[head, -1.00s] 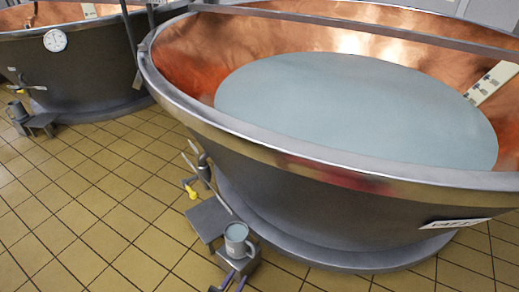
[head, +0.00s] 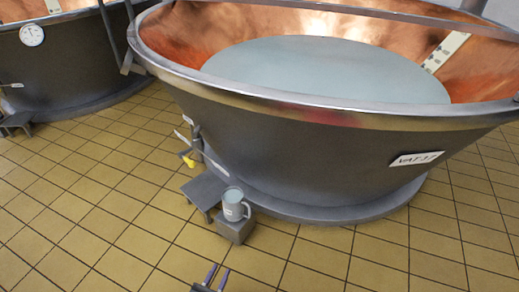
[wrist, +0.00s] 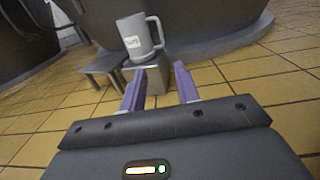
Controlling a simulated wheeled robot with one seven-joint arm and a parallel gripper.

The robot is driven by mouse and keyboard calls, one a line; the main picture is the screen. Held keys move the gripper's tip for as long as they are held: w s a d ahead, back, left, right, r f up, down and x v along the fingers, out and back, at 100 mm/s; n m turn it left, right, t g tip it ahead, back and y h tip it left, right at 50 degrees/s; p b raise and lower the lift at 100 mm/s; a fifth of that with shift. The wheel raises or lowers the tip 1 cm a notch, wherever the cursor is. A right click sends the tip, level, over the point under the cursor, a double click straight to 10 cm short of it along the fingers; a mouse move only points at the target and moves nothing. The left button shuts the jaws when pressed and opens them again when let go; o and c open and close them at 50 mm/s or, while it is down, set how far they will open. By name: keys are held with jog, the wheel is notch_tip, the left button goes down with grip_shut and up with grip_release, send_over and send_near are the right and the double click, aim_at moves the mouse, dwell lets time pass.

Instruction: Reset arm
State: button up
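My gripper (head: 217,275) is at the bottom of the head view, low over the floor and in front of the grey block. Its two purple fingers are apart with nothing between them, as the wrist view (wrist: 158,85) also shows. A grey jug (head: 235,205) with a handle and a white label stands upright on a small grey block (head: 236,231). In the wrist view the jug (wrist: 137,40) stands ahead of the fingers, apart from them.
A large copper-lined vat (head: 300,150) full of pale liquid stands behind the jug, with a "VAT 17" label (head: 416,159). A grey stool (head: 203,190) stands beside the block, below a yellow-tipped tap (head: 189,161). Another vat (head: 60,60) is at the left. The tiled floor in front is clear.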

jog(key=w+d+r+m+g+h, duration=0.1)
jog(key=w+d+r+m+g, duration=0.1)
jog(key=d+r+m+g, duration=0.55)
jog(key=w+d+r+m+g+h+p, duration=0.15)
jog(key=r+m, duration=0.35)
jog(key=r, duration=0.5)
jog(key=w+d+r+m+g+h, duration=0.1)
jog(key=w+d+r+m+g, duration=0.1)
jog(key=d+r+m+g, duration=0.5)
jog(key=s+d+r+m+t+y, duration=0.2)
jog(key=s+d+r+m+y, duration=0.3)
jog(key=r, duration=0.6)
jog(key=s+d+r+m+t+y, duration=0.2)
jog(key=s+d+r+m+y, duration=0.2)
jog(key=s+d+r+m, duration=0.3)
jog(key=shift+s+d+r+t+y+p, duration=0.4)
jog(key=shift+s+r, duration=0.65)
jog(key=shift+r, duration=1.6)
